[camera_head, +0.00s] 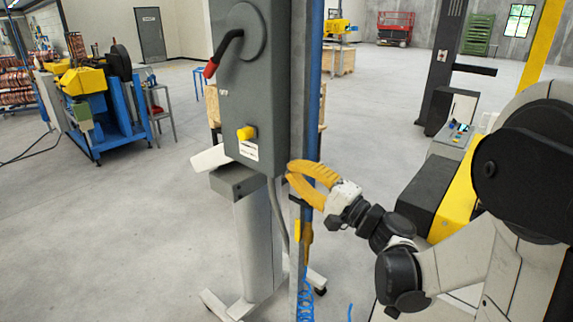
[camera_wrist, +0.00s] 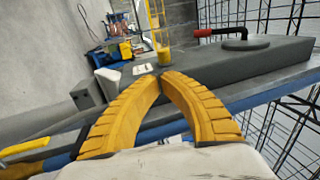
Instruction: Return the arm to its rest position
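My arm reaches in from the right in the head view, bent and with its wrist low. My gripper (camera_head: 290,171) has two curved yellow fingers pointing left, beside the lower right of a grey control box. The wrist view shows the fingers (camera_wrist: 163,78) curving together until their tips meet, with nothing seen between them. The grey control box (camera_head: 236,100) stands on a pale post. It has a black lever with a red grip (camera_head: 211,69) and a yellow knob (camera_head: 246,133). Any contact between fingertips and box cannot be told.
A blue upright rail (camera_head: 315,80) stands just behind the gripper, with a coiled blue hose (camera_head: 305,300) below. A yellow and black machine (camera_head: 458,205) is close to my arm at right. A blue machine (camera_head: 100,110) stands at far left. The floor at left is open.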

